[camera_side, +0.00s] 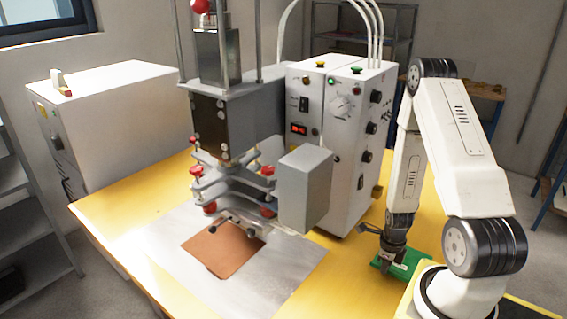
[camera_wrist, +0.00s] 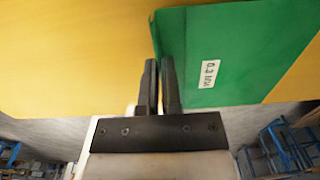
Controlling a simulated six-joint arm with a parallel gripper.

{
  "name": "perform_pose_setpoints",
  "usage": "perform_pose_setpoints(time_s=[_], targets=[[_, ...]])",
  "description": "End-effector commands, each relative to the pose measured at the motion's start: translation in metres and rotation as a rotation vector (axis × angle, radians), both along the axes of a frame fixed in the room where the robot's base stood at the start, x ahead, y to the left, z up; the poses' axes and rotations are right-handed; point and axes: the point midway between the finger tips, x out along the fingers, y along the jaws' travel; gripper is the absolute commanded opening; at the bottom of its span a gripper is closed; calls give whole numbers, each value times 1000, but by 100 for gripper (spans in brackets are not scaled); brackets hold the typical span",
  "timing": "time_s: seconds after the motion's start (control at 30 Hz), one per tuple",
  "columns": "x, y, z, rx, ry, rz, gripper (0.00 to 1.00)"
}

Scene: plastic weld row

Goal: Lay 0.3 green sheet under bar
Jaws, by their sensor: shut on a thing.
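A green sheet with a white label reading 0.3 (camera_wrist: 250,45) lies at the right of the wrist view, over the yellow table. My gripper (camera_wrist: 158,68) is shut on the sheet's left edge. In the side view the green sheet (camera_side: 385,264) shows low at the right, partly hidden by my arm, and my gripper (camera_side: 380,238) is at it. I cannot tell whether the sheet touches the table. The bar (camera_side: 238,222) is on the welding press, above a brown sheet (camera_side: 222,250) on a metal plate (camera_side: 262,292).
The white control box (camera_side: 345,130) with knobs and a grey block (camera_side: 306,188) stand between the press and my arm. Another white machine (camera_side: 110,125) stands at the left. The yellow table (camera_side: 350,285) is bare between the metal plate and the green sheet.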

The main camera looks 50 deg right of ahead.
Motion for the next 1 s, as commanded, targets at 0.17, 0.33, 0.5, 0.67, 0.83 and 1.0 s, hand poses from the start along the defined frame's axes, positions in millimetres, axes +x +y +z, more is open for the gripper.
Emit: perform_pose_setpoints(time_s=[0.17, 0.33, 0.5, 0.67, 0.83, 1.0], targets=[[0, 0, -7, 1, 1, 0, 0], [0, 0, -22, 2, 1, 0, 0], [0, 1, -33, 2, 1, 0, 0], [0, 0, -36, 0, 0, 0, 0], [0, 0, -35, 0, 0, 0, 0], [0, 0, -38, 0, 0, 0, 0]])
